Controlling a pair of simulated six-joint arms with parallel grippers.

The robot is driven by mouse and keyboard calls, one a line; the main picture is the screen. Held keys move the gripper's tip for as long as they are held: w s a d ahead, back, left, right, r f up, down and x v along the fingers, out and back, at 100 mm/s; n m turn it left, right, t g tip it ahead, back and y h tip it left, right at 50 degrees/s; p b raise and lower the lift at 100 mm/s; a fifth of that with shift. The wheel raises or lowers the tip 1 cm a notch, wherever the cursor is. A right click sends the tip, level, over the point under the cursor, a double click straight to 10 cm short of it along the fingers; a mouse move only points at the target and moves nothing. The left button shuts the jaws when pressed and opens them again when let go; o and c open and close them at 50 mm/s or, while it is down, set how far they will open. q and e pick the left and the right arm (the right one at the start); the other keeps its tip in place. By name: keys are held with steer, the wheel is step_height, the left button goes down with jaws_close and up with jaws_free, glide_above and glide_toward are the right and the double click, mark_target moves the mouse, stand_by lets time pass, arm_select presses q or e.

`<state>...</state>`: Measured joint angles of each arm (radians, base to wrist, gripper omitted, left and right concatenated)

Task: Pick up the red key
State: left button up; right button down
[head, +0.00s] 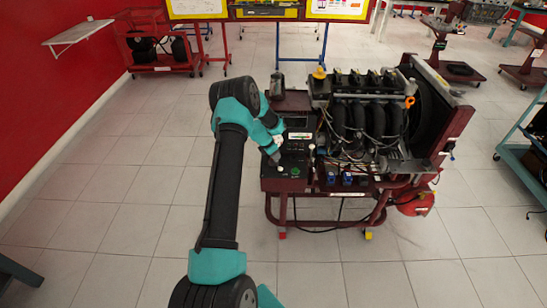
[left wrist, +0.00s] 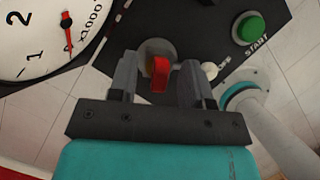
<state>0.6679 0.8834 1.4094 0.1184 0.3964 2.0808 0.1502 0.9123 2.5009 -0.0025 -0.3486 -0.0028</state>
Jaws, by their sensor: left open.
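The red key (left wrist: 160,73) stands in a round switch on the dark control panel (left wrist: 205,22) in the left wrist view. My left gripper (left wrist: 157,80) is open, with one finger on each side of the key. I see a gap between the key and each finger, so it is not clamped. In the head view my left gripper (head: 275,157) is over the control panel (head: 290,183) at the left end of the engine stand. The key cannot be made out there. My right gripper is not in view.
A green START button (left wrist: 248,27) sits right of the key, with a small pale switch (left wrist: 210,70) between. A round gauge (left wrist: 45,35) is at the left. The engine (head: 365,115) stands right of the panel. A red extinguisher (head: 413,204) hangs low. Tiled floor lies clear in front.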

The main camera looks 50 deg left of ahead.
arm_select(q)
steer(key=shift+c, duration=0.4)
jaws_close()
steer(key=shift+r, duration=0.2)
steer(key=shift+r, duration=0.3)
steer(key=r, duration=0.2)
steer(key=shift+s+d+r, duration=0.15)
steer(key=shift+d+r, duration=0.05)
steer(key=shift+r, duration=0.2)
steer(key=s+d+r, duration=0.1)
steer(key=s+d, duration=0.9)
steer(key=d, duration=0.1)
steer(key=shift+s+d+r, duration=0.15)
steer(key=shift+d, duration=0.15)
